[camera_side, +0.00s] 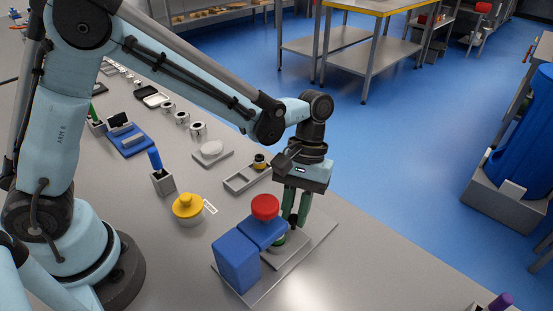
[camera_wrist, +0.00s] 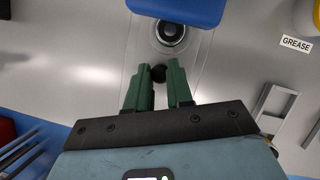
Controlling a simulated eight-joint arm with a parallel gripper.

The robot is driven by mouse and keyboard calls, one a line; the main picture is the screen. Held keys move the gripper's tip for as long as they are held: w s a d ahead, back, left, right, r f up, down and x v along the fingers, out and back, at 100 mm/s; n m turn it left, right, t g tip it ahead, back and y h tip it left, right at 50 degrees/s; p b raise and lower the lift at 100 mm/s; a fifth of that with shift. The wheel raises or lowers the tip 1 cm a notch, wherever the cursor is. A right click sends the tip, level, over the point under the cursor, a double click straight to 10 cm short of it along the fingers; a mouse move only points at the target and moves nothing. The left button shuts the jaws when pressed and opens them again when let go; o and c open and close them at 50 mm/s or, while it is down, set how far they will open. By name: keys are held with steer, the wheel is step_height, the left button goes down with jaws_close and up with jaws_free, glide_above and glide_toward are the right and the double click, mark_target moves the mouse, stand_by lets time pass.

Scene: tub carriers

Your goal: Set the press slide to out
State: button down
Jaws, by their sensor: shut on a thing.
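The press has a blue body (camera_side: 237,263), a blue head (camera_side: 262,232) and a red knob (camera_side: 265,206) on top. It stands on a grey base plate (camera_side: 318,238). The flat grey slide (camera_side: 290,250) lies at the press's front. A round seat with a dark centre (camera_wrist: 170,32) shows on it just beyond the edge of the blue head (camera_wrist: 178,8). My gripper (camera_wrist: 158,74) points down, its green fingers shut on the slide's small dark knob. My gripper in the side view (camera_side: 294,222) is close beside the press head, which partly hides the slide.
A grey open frame (camera_side: 246,178) with a small dark jar lies behind, also seen in the wrist view (camera_wrist: 272,108) near a GREASE label (camera_wrist: 296,43). A blue-handled tool in a holder (camera_side: 162,183) stands farther left.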

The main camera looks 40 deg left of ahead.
steer(key=w, duration=0.6)
steer(key=shift+w, duration=0.35)
steer(key=c, duration=1)
jaws_free()
steer(key=shift+r, duration=0.1)
steer(key=v, duration=1.2)
steer(key=shift+a, duration=0.15)
